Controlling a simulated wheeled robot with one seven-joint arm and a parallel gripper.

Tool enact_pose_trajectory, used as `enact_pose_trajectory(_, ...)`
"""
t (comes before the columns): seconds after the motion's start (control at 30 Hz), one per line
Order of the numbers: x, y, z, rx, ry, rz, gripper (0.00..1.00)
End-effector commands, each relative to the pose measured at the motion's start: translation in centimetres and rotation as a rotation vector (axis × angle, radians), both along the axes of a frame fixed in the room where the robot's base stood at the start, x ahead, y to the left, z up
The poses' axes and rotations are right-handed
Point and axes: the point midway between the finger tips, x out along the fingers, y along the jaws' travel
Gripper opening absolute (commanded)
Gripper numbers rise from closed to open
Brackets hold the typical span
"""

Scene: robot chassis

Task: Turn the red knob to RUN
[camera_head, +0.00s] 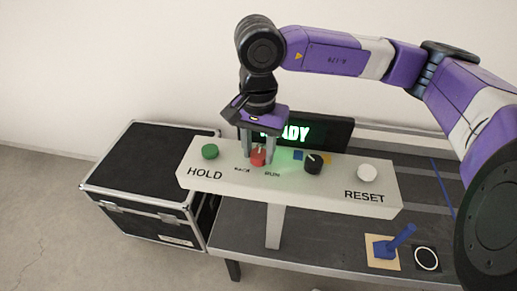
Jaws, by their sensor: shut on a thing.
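The red knob (258,157) sits on the white control panel (225,176), between the green button (210,151) and the black knob (314,164). My gripper (259,156) points straight down and is shut on the red knob, one finger on each side. A pale pointer mark shows on the knob, but its exact direction is hard to tell. Two small labels lie below the knob; the right one seems to read RUN (272,174), the left one is too small to read. A display (305,130) behind glows green, its text partly hidden by my gripper and ending in "ADY".
A white button (367,173) stands above the RESET label at right. A blue lever (400,240) on a tan plate and a black disc with a white ring (426,258) are on the grey table (320,245). A black case (140,170) stands at left.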

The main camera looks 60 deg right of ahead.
Motion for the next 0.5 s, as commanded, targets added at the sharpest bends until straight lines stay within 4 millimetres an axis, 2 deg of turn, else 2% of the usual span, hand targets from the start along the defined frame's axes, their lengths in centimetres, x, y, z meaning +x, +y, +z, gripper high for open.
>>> enact_pose_trajectory(0.27,0.00,-0.04,-0.23,-0.002,0.000,-0.032,0.00)
enact_pose_trajectory(0.5,0.06,-0.02,-0.65,-0.004,-0.002,-0.159,0.00)
